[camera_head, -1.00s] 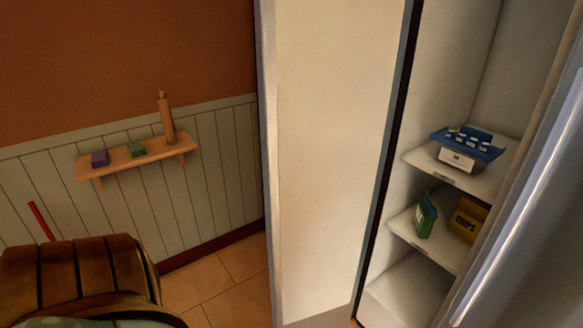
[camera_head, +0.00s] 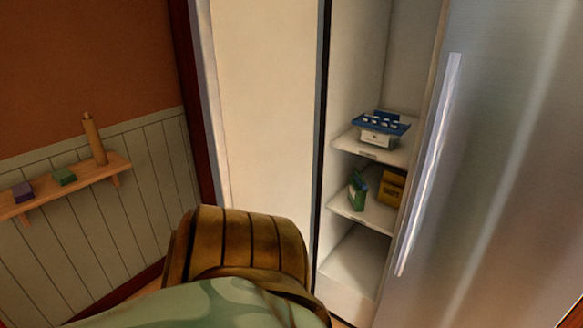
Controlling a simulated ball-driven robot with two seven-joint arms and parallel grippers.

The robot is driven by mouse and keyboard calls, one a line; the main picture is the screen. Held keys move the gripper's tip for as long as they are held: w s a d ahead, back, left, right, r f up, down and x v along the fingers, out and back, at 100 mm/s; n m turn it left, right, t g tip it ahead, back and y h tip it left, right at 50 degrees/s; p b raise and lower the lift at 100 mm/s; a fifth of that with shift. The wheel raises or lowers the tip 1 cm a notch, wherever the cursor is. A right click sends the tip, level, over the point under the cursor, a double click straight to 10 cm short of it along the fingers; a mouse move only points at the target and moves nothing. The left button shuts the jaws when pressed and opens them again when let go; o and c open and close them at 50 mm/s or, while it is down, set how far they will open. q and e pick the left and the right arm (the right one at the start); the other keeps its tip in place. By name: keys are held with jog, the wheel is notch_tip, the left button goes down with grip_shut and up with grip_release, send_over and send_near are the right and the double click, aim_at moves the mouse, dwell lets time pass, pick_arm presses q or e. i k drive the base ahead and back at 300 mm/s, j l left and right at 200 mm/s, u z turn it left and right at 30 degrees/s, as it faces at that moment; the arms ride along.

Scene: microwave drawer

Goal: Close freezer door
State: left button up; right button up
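The open freezer compartment shows right of centre in the head view. Its door (camera_head: 265,110) stands open at the left, with the pale inner face and a dark seal edge toward the compartment. Inside, a blue tray of small items (camera_head: 383,124) sits on a white box on the upper shelf. A green carton (camera_head: 357,192) and a yellow box (camera_head: 391,188) stand on the shelf below. A brown banded part of my arm, with a green patterned part, covers the lower part of the open door. Neither of my grippers is in view.
A silver door (camera_head: 510,170) with a long vertical handle (camera_head: 430,165) fills the right side. A wooden wall shelf (camera_head: 65,183) at the left holds a rolling pin (camera_head: 94,140), a purple block (camera_head: 22,191) and a green block (camera_head: 64,176).

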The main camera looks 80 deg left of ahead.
aim_at(259, 63)
jog(key=k+j, duration=0.15)
jog(key=j, duration=0.4)
jog(key=k+j, duration=0.15)
jog(key=j, duration=0.45)
jog(key=k+j, duration=0.15)
jog(key=j, duration=0.4)
jog(key=k+j, duration=0.15)
jog(key=j, duration=0.45)
jog(key=k+j+z, duration=0.1)
jog(key=j, duration=0.45)
jog(key=k+j, duration=0.25)
jog(key=j, duration=0.35)
jog(key=k+j, duration=0.2)
jog(key=j, duration=0.35)
jog(key=k+j, duration=0.15)
jog(key=j, duration=0.4)
jog(key=k+z, duration=0.3)
jog(key=i, duration=0.05)
